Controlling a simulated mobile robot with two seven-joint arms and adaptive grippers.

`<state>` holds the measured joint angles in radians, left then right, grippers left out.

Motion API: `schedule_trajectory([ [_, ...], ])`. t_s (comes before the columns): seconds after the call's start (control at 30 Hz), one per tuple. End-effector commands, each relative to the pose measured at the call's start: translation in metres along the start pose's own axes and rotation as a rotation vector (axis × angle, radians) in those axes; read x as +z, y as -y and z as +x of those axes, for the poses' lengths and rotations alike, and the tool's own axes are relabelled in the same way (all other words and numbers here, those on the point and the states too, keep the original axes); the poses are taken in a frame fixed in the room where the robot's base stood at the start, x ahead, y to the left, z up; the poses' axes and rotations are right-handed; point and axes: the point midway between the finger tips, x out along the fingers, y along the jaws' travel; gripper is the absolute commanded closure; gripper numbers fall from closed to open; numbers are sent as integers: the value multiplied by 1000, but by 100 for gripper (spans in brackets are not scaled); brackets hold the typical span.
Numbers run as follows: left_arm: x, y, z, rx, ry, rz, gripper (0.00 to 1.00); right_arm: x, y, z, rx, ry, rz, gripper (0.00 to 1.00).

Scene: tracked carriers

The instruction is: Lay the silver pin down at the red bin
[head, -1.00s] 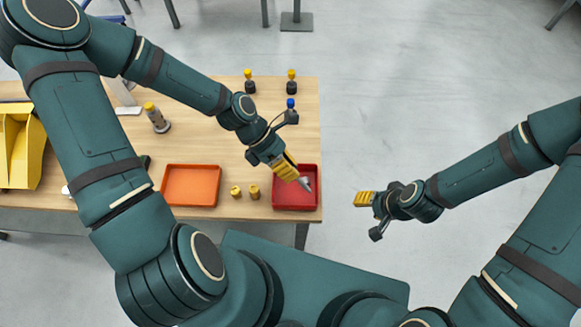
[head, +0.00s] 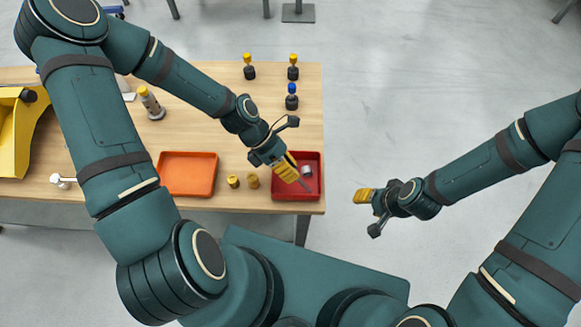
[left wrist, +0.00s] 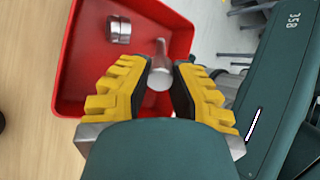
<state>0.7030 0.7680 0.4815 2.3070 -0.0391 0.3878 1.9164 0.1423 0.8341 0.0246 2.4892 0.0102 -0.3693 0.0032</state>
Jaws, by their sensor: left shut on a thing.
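The silver pin (left wrist: 160,72) is between the yellow-padded fingers of my left gripper (left wrist: 159,85) in the left wrist view. The gripper is shut on it, and the pin points away from the wrist over the red bin (left wrist: 82,75). In the head view my left gripper (head: 296,178) reaches over the red bin (head: 283,192) at the table's right front corner; little of the pin (head: 306,187) shows there. I cannot tell whether the pin touches the bin floor. My right gripper (head: 365,196) hangs empty off the table's right side; its finger gap is unclear.
A short silver cylinder (left wrist: 118,30) lies in the red bin. An orange tray (head: 188,174) and two small yellow-brown pieces (head: 252,181) are left of it. Dark knobs with yellow or blue tops (head: 292,97) stand behind. A yellow container (head: 20,135) is far left.

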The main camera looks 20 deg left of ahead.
Motion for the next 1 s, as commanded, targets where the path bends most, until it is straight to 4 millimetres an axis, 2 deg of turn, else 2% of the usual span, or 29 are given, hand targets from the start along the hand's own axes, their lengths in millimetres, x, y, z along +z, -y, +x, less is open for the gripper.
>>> schedule_trajectory([
  [0.33,0,0,1,0,0,1,100,0,0,1,0,0,0,53],
  [0.37,0,0,1,0,0,1,68,0,0,1,0,0,0,53],
  [0.4,0,0,1,0,0,1,54,0,0,1,0,0,0,53],
  [0.43,0,0,1,0,0,1,52,0,0,1,0,0,0,53],
  [0.77,-1,-1,-1,1,0,0,52,0,0,1,0,0,0,53],
  [0.87,-1,-2,-8,4,-1,0,52,0,0,1,0,0,0,53],
  [1.0,0,-2,-30,7,0,-2,52,0,0,1,0,0,0,53],
])
